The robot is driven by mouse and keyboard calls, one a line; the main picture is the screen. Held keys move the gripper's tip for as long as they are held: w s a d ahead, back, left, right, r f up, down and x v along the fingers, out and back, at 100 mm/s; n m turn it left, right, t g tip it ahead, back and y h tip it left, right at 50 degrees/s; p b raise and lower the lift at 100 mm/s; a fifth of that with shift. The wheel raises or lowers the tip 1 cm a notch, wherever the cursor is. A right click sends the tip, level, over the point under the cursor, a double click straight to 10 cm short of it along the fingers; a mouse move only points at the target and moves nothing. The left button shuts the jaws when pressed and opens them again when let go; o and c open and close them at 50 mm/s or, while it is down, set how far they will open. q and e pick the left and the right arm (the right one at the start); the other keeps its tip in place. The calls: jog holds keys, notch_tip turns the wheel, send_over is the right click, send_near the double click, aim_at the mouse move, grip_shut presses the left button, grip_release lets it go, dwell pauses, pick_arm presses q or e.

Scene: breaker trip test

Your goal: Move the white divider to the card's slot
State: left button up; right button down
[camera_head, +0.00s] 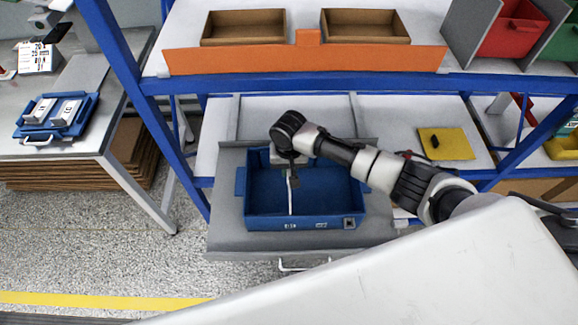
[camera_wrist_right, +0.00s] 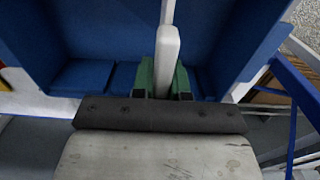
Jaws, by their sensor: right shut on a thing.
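The white divider (camera_head: 290,198) stands inside the blue bin (camera_head: 330,200), running front to back left of its middle. My right gripper (camera_head: 293,178) reaches down into the bin from above and is shut on the divider near its back end. In the right wrist view the green fingertips (camera_wrist_right: 165,80) lie on either side of the divider (camera_wrist_right: 168,50). Whether the divider's lower edge is seated in a slot is hidden. A white card (camera_head: 38,58) with printed figures stands on the left table; its small print is hard to read. My left gripper is not in view.
The bin sits on a grey pulled-out shelf (camera_head: 225,215). Blue rack posts and a beam (camera_head: 250,82) stand behind and above. Two brown trays (camera_head: 243,27) are on the upper shelf. A yellow mat (camera_head: 446,144) lies to the right. A blue tray (camera_head: 57,116) rests on the left table.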

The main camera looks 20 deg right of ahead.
jog(key=shift+f+b, duration=2.15)
jog(key=shift+f, duration=1.65)
jog(key=c, duration=1.1)
grip_release()
jog(key=shift+o, duration=0.2)
notch_tip(320, 180, up, 11)
jog(key=shift+f+p, duration=0.1)
jog(key=shift+p, duration=0.35)
